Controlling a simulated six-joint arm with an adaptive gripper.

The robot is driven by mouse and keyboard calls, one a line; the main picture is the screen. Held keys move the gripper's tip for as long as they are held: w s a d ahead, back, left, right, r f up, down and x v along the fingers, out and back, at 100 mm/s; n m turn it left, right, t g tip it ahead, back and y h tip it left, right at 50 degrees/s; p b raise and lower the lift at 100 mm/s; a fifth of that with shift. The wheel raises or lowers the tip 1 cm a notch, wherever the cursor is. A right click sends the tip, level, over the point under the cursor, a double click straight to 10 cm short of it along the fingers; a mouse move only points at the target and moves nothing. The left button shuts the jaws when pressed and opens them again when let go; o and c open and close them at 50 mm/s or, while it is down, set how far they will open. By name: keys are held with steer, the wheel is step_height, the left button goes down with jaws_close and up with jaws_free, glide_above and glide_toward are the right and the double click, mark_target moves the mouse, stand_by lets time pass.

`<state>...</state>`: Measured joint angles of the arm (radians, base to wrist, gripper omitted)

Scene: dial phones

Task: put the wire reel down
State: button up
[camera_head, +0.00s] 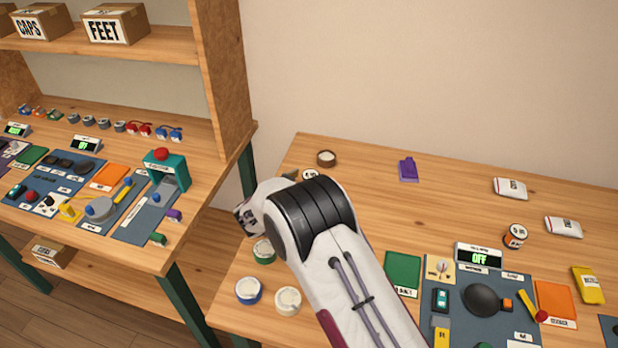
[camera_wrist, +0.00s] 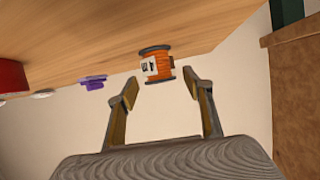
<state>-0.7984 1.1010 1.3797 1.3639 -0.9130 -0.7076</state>
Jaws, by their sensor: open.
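In the wrist view, which is turned upside down, the wire reel (camera_wrist: 157,66) is orange with dark flanges and a white label. It appears to stand upright on the wooden table, near the back edge. My gripper (camera_wrist: 161,82) is open, with one finger on each side of the reel in the picture and a visible gap to both. In the head view a small round dark-rimmed item (camera_head: 326,158) near the table's back edge looks like the same reel. There my gripper is mostly hidden behind my arm.
A purple item (camera_head: 408,171) lies to the reel's right. Round tins (camera_head: 249,290) are at the front left. A shelf panel (camera_head: 224,80) rises at left.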

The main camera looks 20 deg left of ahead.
steer(key=v, duration=0.9)
steer(key=shift+s+r, duration=0.2)
steer(key=shift+s, duration=0.05)
stand_by(0.5)
steer(key=w+d+r+y, duration=0.2)
steer(key=r, duration=0.5)
steer(key=w+d+r+y, duration=0.2)
steer(key=r+y, duration=0.1)
steer(key=r, duration=0.5)
steer(key=s+d+r+n+g+y, duration=0.25)
steer(key=s+d+r, duration=0.35)
steer(key=d+r, duration=0.4)
steer(key=s+d+f+g+h, duration=0.1)
steer(key=s+d+g+h, duration=0.1)
steer(key=s+d, duration=1.1)
steer(key=s+d+f+g+h, duration=0.2)
steer(key=s+d, duration=1.1)
steer(key=s, duration=0.7)
steer(key=shift+g+h, duration=0.45)
steer(key=shift+g, duration=0.2)
